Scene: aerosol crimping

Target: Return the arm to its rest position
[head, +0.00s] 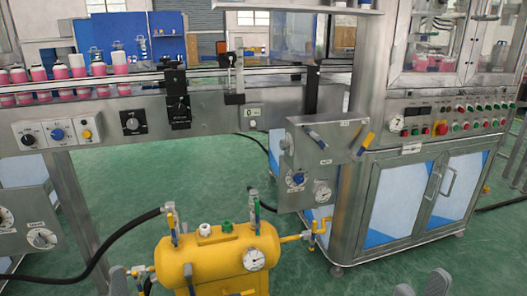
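My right gripper (421,288) shows at the bottom edge, right of centre. Its two grey fingertips stand apart with bare green floor between them, and it holds nothing that I can see. A grey tip that looks like part of my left gripper (119,281) shows at the bottom edge, left of the yellow tank (205,262). The rest of that gripper is cut off or hidden, so its opening cannot be made out. Both grippers are low in the picture, below the conveyor (220,112) and the machine cabinet (420,205).
Pink-and-white aerosol cans (60,72) stand in a row on the conveyor at left. The yellow tank has a gauge, valves and a black hose (110,240). A control panel (450,119) with buttons is on the machine. Green floor (390,279) is open at lower right.

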